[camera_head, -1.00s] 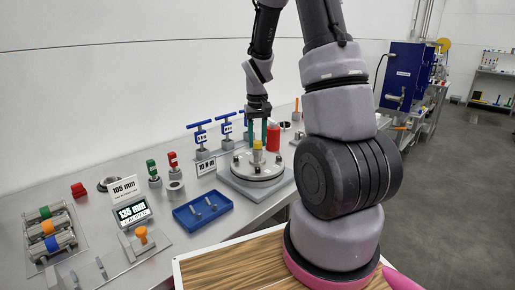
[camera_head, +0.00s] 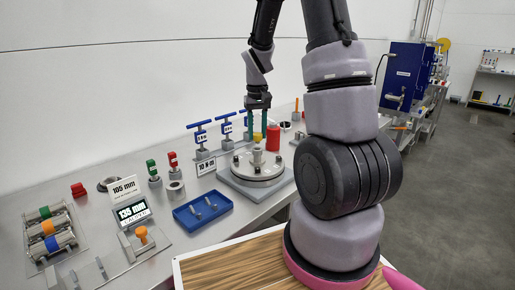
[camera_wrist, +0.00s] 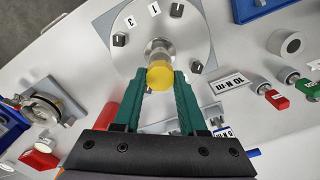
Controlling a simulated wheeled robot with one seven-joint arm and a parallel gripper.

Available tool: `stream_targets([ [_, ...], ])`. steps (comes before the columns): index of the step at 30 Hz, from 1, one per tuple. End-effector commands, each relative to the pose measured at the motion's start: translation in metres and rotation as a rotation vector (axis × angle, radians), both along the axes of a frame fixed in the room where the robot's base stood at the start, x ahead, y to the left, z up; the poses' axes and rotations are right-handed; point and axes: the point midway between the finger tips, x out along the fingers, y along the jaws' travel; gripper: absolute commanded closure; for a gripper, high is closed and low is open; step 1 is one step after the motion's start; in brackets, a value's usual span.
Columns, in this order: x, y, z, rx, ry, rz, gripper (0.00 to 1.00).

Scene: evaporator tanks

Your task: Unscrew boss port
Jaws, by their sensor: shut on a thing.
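The yellow cap (camera_wrist: 160,75) is held between the green fingertips of my gripper (camera_wrist: 163,82). In the head view the yellow cap (camera_head: 257,137) is raised above the grey boss port (camera_head: 257,157), whose bare top shows. The boss port stands at the centre of a round grey flange (camera_head: 258,172) with several bolts, on a square grey base. In the wrist view the boss port (camera_wrist: 160,50) shows just beyond the cap. My gripper (camera_head: 257,135) points down over the flange.
A red cylinder (camera_head: 273,138) stands close behind the flange. Blue T-handled wrenches (camera_head: 200,135) and a "10 N·m" label (camera_head: 206,167) are to its left. A blue tray (camera_head: 203,211) with small parts lies in front left. Bench around the tray is partly clear.

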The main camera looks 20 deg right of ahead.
Motion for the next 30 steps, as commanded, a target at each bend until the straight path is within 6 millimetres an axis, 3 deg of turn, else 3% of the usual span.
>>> stream_targets([
  [15,0.0,0.0,0.041,0.0,-0.002,0.001,1.0],
  [30,0.0,0.0,0.044,0.0,0.0,0.001,1.0],
])
